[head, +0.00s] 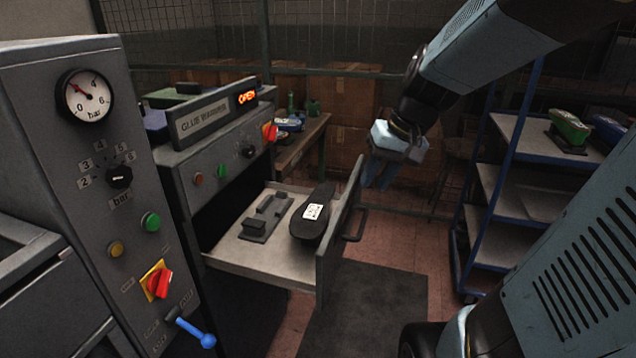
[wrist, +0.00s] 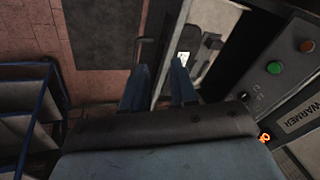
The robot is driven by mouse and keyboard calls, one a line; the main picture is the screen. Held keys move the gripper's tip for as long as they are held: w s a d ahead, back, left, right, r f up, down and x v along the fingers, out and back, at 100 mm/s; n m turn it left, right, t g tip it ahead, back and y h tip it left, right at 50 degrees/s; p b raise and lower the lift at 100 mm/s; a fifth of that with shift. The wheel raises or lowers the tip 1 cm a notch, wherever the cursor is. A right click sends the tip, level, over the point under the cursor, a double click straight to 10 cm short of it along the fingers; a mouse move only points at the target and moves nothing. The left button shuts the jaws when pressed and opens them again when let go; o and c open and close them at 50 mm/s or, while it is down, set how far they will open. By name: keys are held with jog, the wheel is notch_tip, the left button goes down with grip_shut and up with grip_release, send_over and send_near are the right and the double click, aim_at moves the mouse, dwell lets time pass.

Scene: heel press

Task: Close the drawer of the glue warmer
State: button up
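The glue warmer (head: 205,135) is a grey cabinet on the left with a lit "OPEN" display (head: 247,97). Its drawer (head: 235,255) is pulled far out; the upright front panel (head: 338,245) carries a dark handle (head: 357,226) on its outer side. A black shoe sole (head: 318,200) with a white tag lies in the drawer beside a grey block fixture (head: 262,218). My gripper (head: 380,183) hangs near the panel's upper far corner, empty. In the wrist view its fingers (wrist: 159,68) are apart, with the panel's edge (wrist: 172,48) showing between them; contact cannot be told.
A grey press console (head: 90,160) with gauge, knobs and a blue lever stands at the near left. A blue shelf cart (head: 500,180) stands at the right. A wooden table (head: 305,140) is behind the warmer. A dark floor mat (head: 370,310) lies clear before the drawer.

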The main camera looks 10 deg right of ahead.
jog(key=w+d+f+y, duration=0.1)
jog(key=w+f, duration=0.1)
jog(key=w+d+f+m+y, duration=0.1)
jog(key=w+f, duration=0.1)
jog(key=w+d+f+m, duration=0.1)
jog(key=w, duration=0.2)
jog(key=shift+w+d+f+y, duration=0.1)
jog(key=shift+d+f+y, duration=0.25)
jog(key=shift+f+y, duration=0.05)
grip_shut()
jog(key=m+t+y, duration=0.2)
jog(key=m, duration=0.1)
send_near(351, 214)
jog(key=x, duration=0.6)
jog(key=shift+d, duration=0.15)
